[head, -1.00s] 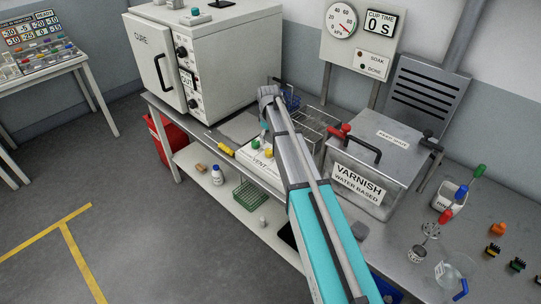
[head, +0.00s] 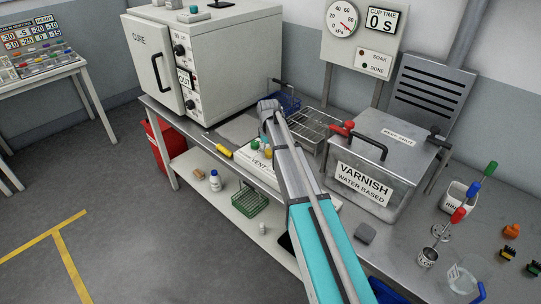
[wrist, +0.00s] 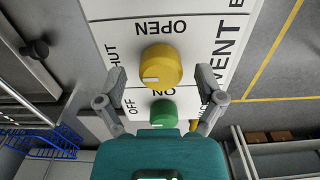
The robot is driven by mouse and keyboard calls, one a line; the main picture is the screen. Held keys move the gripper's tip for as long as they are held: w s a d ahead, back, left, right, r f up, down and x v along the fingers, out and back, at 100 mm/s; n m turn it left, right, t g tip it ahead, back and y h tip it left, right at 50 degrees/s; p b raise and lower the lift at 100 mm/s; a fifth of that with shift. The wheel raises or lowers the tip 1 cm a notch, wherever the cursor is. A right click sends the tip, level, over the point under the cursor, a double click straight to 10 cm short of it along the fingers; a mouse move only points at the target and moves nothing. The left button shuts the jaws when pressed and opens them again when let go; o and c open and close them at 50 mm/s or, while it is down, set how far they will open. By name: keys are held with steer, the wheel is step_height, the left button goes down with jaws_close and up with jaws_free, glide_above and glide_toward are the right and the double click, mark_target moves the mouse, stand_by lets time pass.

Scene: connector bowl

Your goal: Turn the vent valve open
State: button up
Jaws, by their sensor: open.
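The vent valve is a round yellow knob (wrist: 161,62) on a white panel (wrist: 97,8). OPEN stands above it upside down, a partly cut-off SHUT to its left, and VENT to its right. Its white mark sits low and left on the knob, away from the word OPEN. My gripper (wrist: 160,76) is open in the wrist view, one finger on each side of the knob's lower part. I cannot tell whether they touch it. In the head view the panel (head: 258,171) is partly covered by my arm.
A green knob (wrist: 163,113) with ON and OFF labels sits close below the yellow one, between my fingers. In the head view the cure oven (head: 215,60) stands left and the varnish tank (head: 365,180) right. A wire rack (head: 318,128) lies behind my arm.

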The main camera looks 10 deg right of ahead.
steer(key=shift+f, duration=0.25)
steer(key=shift+c, duration=0.3)
steer(key=c, duration=1.1)
steer(key=shift+d, duration=0.1)
